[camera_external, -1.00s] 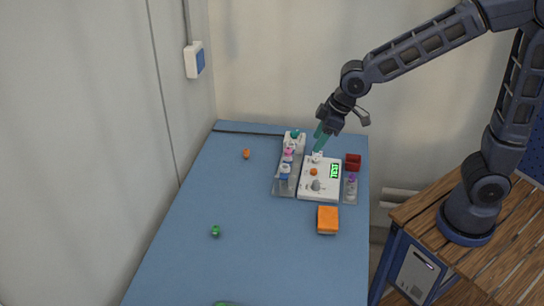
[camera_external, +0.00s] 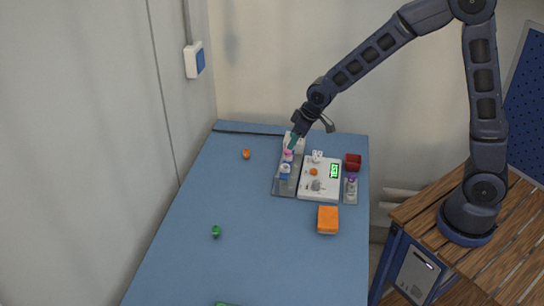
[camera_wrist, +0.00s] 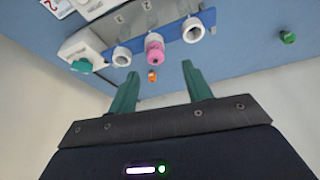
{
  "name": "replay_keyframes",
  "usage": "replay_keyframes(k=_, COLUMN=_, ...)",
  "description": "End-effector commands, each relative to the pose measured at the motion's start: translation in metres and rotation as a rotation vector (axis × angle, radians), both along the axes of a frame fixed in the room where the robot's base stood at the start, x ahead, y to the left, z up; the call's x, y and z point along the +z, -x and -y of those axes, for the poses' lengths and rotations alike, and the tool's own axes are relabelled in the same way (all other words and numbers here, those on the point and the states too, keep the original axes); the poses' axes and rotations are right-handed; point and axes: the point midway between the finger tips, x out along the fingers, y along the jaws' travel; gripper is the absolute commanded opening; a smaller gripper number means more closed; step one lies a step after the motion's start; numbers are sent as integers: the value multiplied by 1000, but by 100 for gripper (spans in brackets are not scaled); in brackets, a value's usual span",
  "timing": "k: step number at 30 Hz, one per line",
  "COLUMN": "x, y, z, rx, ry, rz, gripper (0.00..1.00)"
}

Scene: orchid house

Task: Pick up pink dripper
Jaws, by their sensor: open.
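The pink dripper (camera_external: 288,155) stands in the grey rack (camera_external: 283,190) near the far end of the blue table. In the wrist view its pink top (camera_wrist: 155,48) shows between two white round-mouthed pieces (camera_wrist: 122,56) (camera_wrist: 192,30). My gripper (camera_external: 293,142) is just above and behind the dripper in the external view. In the wrist view its green fingers (camera_wrist: 160,74) are spread with nothing between them, and the dripper lies just beyond the fingertips. My fingers partly hide the far end of the rack in the external view.
A white panel device with a green display (camera_external: 335,171) sits right of the rack. A red box (camera_external: 353,161), a purple-topped bottle (camera_external: 351,185) and an orange block (camera_external: 328,220) are nearby. A wall bounds the left. The table's left front is mostly clear.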

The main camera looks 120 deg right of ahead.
Motion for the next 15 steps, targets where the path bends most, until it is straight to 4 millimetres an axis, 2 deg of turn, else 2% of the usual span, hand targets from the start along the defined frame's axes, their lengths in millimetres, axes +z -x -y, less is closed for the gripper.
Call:
replay_keyframes(k=8, x=-11, y=-1, z=4, rx=0, ry=-2, rz=-1, gripper=49)
replay_keyframes(k=15, x=-36, y=0, z=15, rx=0, ry=-2, rz=-2, gripper=49)
